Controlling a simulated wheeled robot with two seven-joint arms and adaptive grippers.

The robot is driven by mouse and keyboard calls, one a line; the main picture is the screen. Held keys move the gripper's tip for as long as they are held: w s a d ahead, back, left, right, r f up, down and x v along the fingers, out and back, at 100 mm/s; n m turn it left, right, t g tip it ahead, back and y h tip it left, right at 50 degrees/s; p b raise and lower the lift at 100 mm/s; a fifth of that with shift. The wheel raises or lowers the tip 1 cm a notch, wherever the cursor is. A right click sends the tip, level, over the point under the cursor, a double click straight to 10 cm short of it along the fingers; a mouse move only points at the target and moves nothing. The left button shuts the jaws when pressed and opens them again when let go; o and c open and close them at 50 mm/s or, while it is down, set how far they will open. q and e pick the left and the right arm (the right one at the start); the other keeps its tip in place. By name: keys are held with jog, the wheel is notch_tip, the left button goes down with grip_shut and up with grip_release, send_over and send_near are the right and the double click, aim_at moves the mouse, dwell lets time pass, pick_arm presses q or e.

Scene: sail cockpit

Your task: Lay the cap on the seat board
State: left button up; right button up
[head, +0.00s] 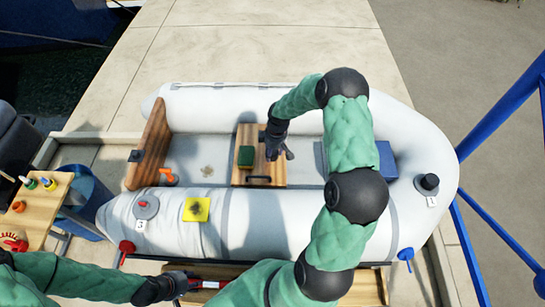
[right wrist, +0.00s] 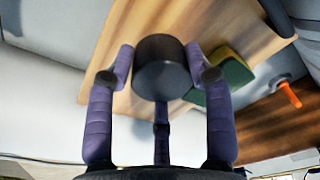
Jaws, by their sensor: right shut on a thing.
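The cap (right wrist: 163,68) is a black cylinder between the purple fingers of my right gripper (right wrist: 163,72) in the right wrist view. The seat board (head: 270,178) is a brown wooden board across the middle of the white inflatable boat, and it also shows behind the cap in the right wrist view (right wrist: 125,72). In the head view my right gripper (head: 275,150) is over the seat board, and its hand and arm hide the cap. Whether the cap touches the board is unclear. My left gripper (head: 172,286) is at the bottom, outside the boat, its fingers hard to make out.
A green and yellow sponge (head: 245,157) lies on the seat board, left of my right gripper. The boat's tubes (head: 270,225) surround the board. A side table (head: 40,200) stands left.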

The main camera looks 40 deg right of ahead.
aim_at(276, 152)
pick_arm(q)
jog(key=shift+f+b, duration=0.65)
jog(key=shift+f, duration=0.2)
pick_arm(e)
jog(key=shift+f, duration=1.5)
pick_arm(q)
jog(key=shift+f, duration=0.1)
pick_arm(e)
jog(key=shift+f, duration=0.15)
jog(key=o, duration=1.1)
pick_arm(q)
notch_tip(276, 152, up, 5)
jog(key=p, duration=0.4)
jog(key=shift+p, duration=0.35)
pick_arm(e)
jog(key=r, duration=0.8)
jog(key=s+r, duration=0.1)
jog(key=r, duration=0.3)
jog(key=shift+s+d+r, duration=0.1)
jog(key=shift+d, duration=0.2)
